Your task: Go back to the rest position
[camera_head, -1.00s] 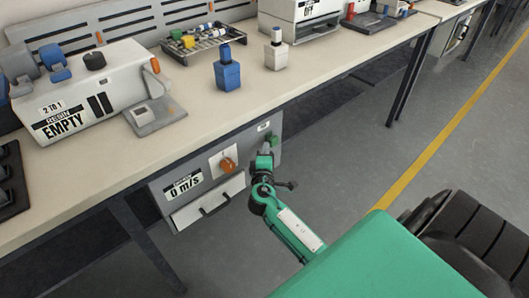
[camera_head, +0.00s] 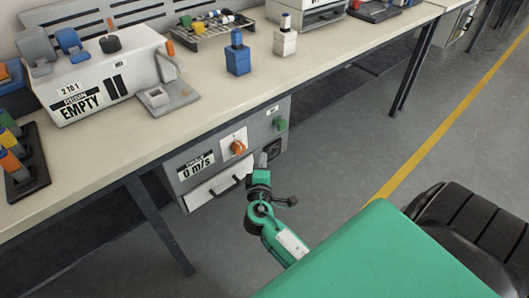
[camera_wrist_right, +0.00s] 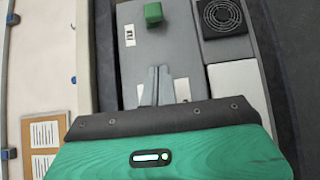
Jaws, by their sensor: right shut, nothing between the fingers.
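My right gripper (camera_head: 264,160) is in front of the grey control box (camera_head: 205,164) under the table, below and left of its green button (camera_head: 280,123). In the right wrist view the two fingers (camera_wrist_right: 162,72) are together with nothing between them. The green button (camera_wrist_right: 153,13) shows beyond the fingertips there, with a visible space between. The box also carries an orange knob (camera_head: 238,147) and a label reading "0 m/s". My left gripper is in neither view.
A drawer (camera_head: 215,188) is at the box's bottom.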

